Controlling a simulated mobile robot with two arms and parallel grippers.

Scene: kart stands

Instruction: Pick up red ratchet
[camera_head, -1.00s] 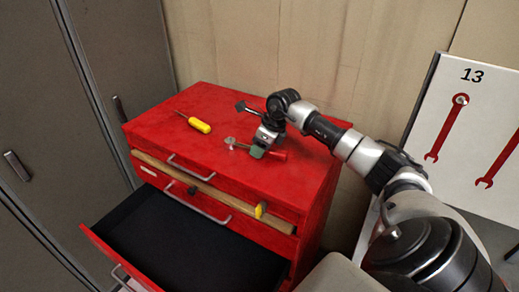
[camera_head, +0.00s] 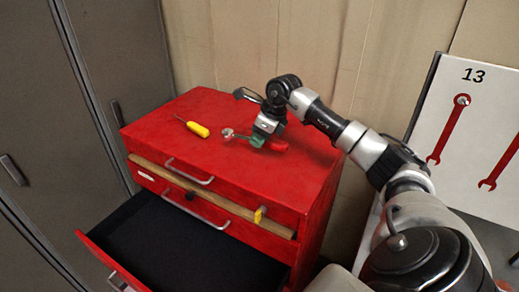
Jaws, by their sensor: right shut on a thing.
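The red ratchet (camera_head: 278,146) is in my right gripper (camera_head: 259,139), over the red top of the tool cabinet (camera_head: 305,175). Its red handle sticks out to the right of the fingers, and a grey metal head (camera_head: 228,133) shows to the left. The gripper is shut on it, pointing down, and hides its middle part. I cannot tell for sure whether the ratchet is clear of the cabinet top. My left gripper is not in view.
A yellow-handled screwdriver (camera_head: 198,129) lies on the cabinet top at the left. A lower drawer (camera_head: 190,245) stands open and looks empty. Grey lockers (camera_head: 50,120) stand at the left. A white board with red wrenches (camera_head: 470,135) is at the right.

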